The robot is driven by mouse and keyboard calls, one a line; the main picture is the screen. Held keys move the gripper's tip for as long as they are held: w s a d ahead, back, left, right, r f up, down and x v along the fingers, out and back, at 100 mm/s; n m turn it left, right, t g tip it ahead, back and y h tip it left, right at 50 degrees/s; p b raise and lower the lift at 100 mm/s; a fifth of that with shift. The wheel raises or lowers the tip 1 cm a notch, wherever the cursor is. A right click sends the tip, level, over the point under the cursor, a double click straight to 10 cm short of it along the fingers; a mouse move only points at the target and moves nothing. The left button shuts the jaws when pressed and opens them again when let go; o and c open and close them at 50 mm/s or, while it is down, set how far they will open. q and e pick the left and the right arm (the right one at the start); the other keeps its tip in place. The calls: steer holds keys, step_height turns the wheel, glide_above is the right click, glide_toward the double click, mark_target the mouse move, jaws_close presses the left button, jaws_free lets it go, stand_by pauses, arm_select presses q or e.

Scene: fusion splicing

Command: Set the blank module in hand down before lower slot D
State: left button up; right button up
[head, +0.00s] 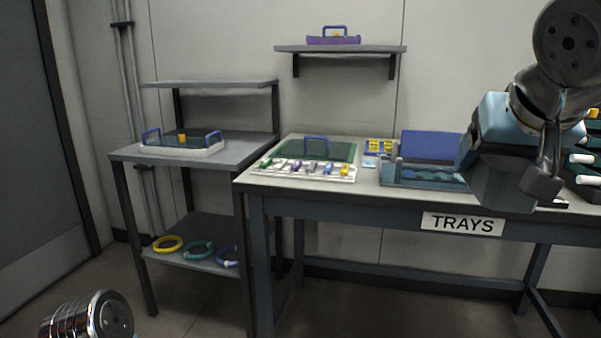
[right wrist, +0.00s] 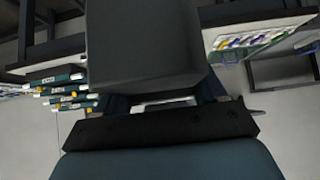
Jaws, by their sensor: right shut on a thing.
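My right gripper (head: 512,158) hangs over the right part of the trays table in the head view. It is shut on the blank module (head: 497,184), a plain dark grey block. In the right wrist view the blank module (right wrist: 140,45) fills the top middle and hides much of what lies beyond the gripper (right wrist: 170,112). A rack of modules with white and yellow ends (head: 584,158) is partly cut off at the right edge. It also shows at the left of the right wrist view (right wrist: 62,88). Its slot letters are not readable, so I cannot pick out lower slot D. My left gripper is not in view.
The trays table (head: 370,192) carries a green-matted tray (head: 300,172) and an open blue case (head: 428,147). A side shelf stand (head: 232,160) holds a white tray (head: 185,149) above coloured rings (head: 197,249). A wall shelf (head: 342,49) holds a purple tray (head: 333,40).

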steer(key=w+a+f+n+y+p, duration=0.1)
steer(key=w+a+f, duration=0.4)
steer(key=f, duration=0.5)
steer(key=w+a+f+n+y, duration=0.1)
steer(key=w+a+f+n, duration=0.15)
steer(key=w+f, duration=0.65)
steer(key=w+a+f+n+y+p, duration=0.1)
steer(key=w+a+f, duration=0.3)
steer(key=f, duration=0.8)
step_height(320, 180, down, 16)
steer(key=s+d, duration=0.2)
steer(key=s+d+f+m+h, duration=0.1)
steer(key=s+d+f+m, duration=0.1)
steer(key=s+d, duration=0.2)
steer(key=s+p, duration=0.1)
steer(key=s, duration=0.2)
steer(key=shift+d, duration=0.4)
steer(key=shift+a, duration=0.1)
